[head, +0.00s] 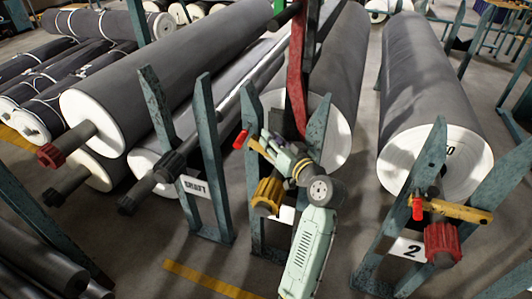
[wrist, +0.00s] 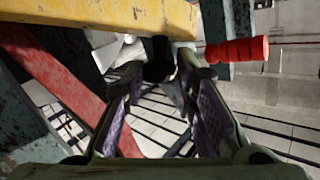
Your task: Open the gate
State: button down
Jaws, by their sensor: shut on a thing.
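The gate is a worn yellow bar (head: 259,149) with a red handle (head: 241,139), set at the middle teal stand. In the wrist view the yellow bar (wrist: 110,14) crosses the top and the red ribbed handle (wrist: 237,50) sticks out to the right. My gripper (head: 272,147) is at the bar, just right of the red handle. In the wrist view its two fingers (wrist: 160,78) are apart, with their tips just under the bar's end. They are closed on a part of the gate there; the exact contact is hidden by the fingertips.
A second yellow bar (head: 455,211) with a red handle lies across the right stand, by a sign marked 2 (head: 406,248). Large grey rolls (head: 411,85) lie behind the stands. A red upright (head: 297,75) rises close behind my gripper. Teal posts (head: 208,130) stand on its left.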

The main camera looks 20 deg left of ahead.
jog(key=d+r+m+t+y+b, duration=0.2)
jog(key=d+r+m+b, duration=0.1)
jog(key=d+b, duration=0.2)
jog(key=shift+t, duration=0.3)
jog(key=shift+s+d+r, duration=0.1)
jog(key=shift+r, duration=0.05)
